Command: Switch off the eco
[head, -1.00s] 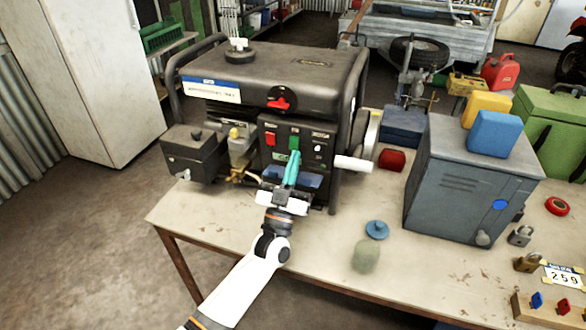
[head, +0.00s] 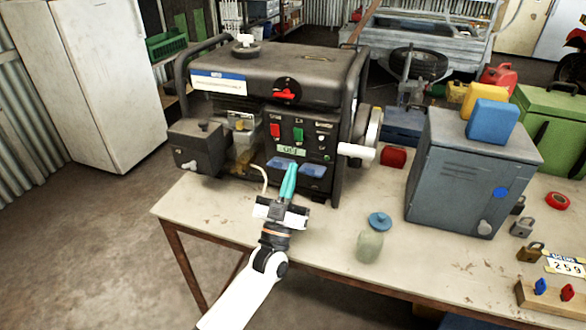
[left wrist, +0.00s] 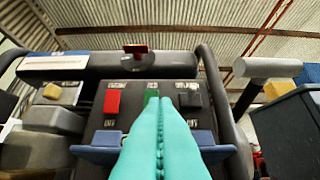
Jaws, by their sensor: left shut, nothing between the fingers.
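A dark generator (head: 330,84) stands on the workbench. Its front panel carries a red switch (head: 275,130), a green switch (head: 298,135) and a black switch (left wrist: 190,100) in a row. The labels around them are too small to read, so I cannot tell which one is eco. The red (left wrist: 112,102) and green (left wrist: 152,97) switches also show in the left wrist view. My left gripper (head: 291,168) is shut and empty, its teal fingers pointing at the panel from below the switches. In the wrist view the fingers hide the panel's middle. My right gripper is out of view.
Blue flaps (head: 312,170) sit low on the panel, close to my fingers. A white handle (head: 356,151) juts out at the right. A red knob (head: 285,94) is above the switches. A grey metal cabinet (head: 450,190) and a jar (head: 369,247) stand on the bench (head: 225,220).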

